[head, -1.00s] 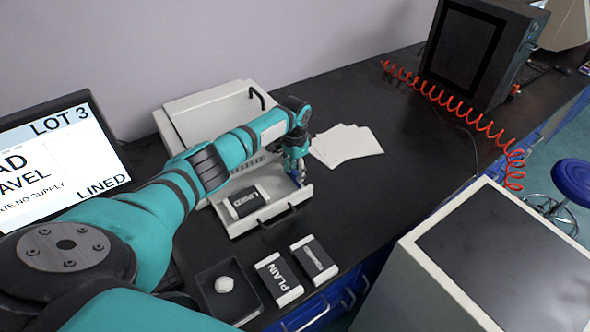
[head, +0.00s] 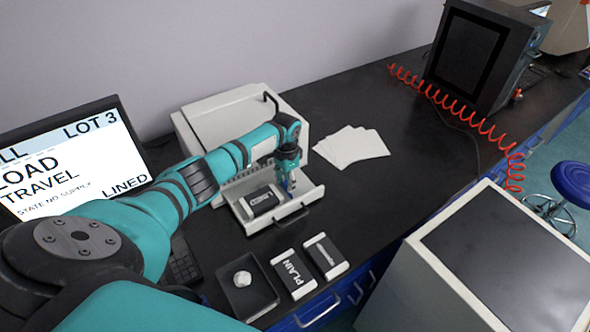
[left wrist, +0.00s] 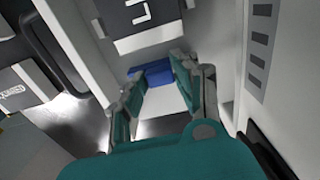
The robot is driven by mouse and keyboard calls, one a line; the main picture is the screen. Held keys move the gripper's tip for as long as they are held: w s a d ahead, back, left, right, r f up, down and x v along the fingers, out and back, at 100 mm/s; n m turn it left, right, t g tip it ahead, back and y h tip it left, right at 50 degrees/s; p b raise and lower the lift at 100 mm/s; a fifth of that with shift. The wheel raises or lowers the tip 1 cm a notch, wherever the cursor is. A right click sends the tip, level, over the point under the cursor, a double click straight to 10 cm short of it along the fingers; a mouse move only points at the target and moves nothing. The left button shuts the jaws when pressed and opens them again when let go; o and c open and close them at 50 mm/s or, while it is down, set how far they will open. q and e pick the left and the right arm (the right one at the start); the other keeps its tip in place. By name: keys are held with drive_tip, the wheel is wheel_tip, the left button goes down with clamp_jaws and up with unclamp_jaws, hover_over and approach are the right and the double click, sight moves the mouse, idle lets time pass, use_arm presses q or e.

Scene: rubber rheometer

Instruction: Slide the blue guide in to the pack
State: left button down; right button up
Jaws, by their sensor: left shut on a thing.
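My left gripper (head: 289,184) is over the right part of the open light grey drawer (head: 313,193), pointing down. In the left wrist view its fingers are shut on the blue guide (left wrist: 153,72), which shows between the fingertips. The black and white pack (head: 260,203), lettered LINED, lies in the drawer just left of the gripper. The pack also shows at the top of the left wrist view (left wrist: 140,28), close beyond the guide. I cannot tell whether guide and pack touch. My right gripper is not in view.
A PLAIN pack (head: 293,272), another pack (head: 324,255) and a black tray (head: 248,303) with a white lump lie in front of the drawer. White sheets (head: 350,147) lie to the right. A screen (head: 75,165) stands at left.

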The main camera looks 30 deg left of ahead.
sight(286, 183)
use_arm(q)
drive_tip(key=shift+s+a+r, duration=0.15)
drive_tip(key=shift+s+a, duration=0.1)
drive_tip(key=shift+s, duration=0.15)
drive_tip(key=shift+w, duration=0.2)
drive_tip(key=c, duration=1.1)
unclamp_jaws()
drive_tip(key=shift+w+d, duration=0.2)
drive_tip(key=shift+d, duration=0.05)
drive_tip(key=shift+o, duration=0.5)
drive_tip(key=shift+s, duration=0.1)
drive_tip(key=shift+a, duration=0.1)
wheel_tip(286, 183, up, 12)
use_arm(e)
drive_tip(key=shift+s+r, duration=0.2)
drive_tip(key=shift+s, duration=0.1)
